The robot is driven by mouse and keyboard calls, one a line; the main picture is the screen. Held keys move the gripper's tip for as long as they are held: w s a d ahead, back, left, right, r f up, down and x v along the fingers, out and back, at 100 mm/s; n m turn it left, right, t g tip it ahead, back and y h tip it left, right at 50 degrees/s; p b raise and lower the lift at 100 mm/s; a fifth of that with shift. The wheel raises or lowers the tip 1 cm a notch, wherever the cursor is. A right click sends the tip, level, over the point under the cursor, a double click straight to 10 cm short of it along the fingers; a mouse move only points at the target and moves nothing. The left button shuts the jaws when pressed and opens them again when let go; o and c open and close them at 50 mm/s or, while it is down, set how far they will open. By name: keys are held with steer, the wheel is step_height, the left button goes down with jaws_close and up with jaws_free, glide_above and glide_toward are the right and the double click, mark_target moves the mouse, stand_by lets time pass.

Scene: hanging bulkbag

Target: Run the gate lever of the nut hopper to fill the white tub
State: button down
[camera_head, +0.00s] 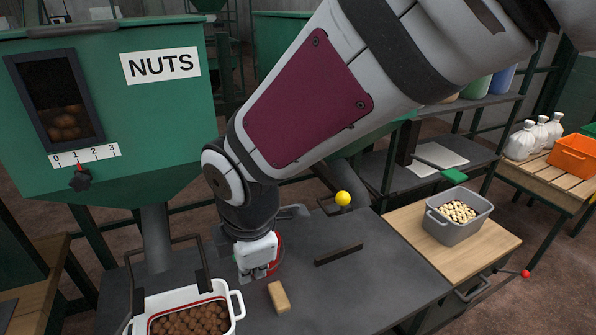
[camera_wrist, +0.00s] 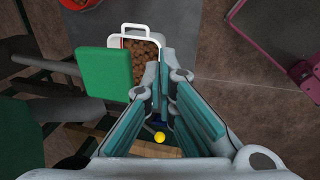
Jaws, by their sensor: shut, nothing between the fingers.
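The green nut hopper (camera_head: 110,130) stands at the left in the head view, labelled NUTS, with brown nuts low in its window. A scale from 0 to 3 (camera_head: 85,155) with a black knob is on its front. The white tub (camera_head: 238,296) is below its grey spout (camera_head: 156,233) and holds many brown nuts near a red inner line. The tub also shows in the wrist view (camera_wrist: 115,42). My gripper (camera_head: 254,276) is shut and empty, right of the tub. It shows in the wrist view too (camera_wrist: 160,68). I cannot clearly make out the gate lever.
A wooden block (camera_head: 278,297) and dark bar (camera_head: 338,253) lie on the grey table. A yellow ball knob (camera_head: 342,198) stands behind them. A red object (camera_head: 279,250) is partly hidden by my gripper. A grey bin (camera_head: 458,228) of pale pieces stands at right.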

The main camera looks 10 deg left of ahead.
steer(key=s+d+r, duration=0.2)
steer(key=s+r, duration=0.1)
steer(key=r, duration=0.2)
steer(key=shift+r, duration=0.4)
steer(key=shift+d, duration=0.1)
steer(key=s+d+r+m, duration=0.2)
steer(key=d+m, duration=0.6)
steer(key=d, duration=0.1)
steer(key=s+d+r+m+t+h, duration=0.1)
steer(key=s+d+r+m, duration=0.1)
steer(key=d+m, duration=0.6)
steer(key=s+d+r+m+t, duration=0.1)
steer(key=s+d+m, duration=0.1)
steer(key=d+m, duration=0.6)
steer(key=d, duration=0.4)
steer(key=shift+s+r, duration=0.35)
steer(key=shift+r, duration=0.05)
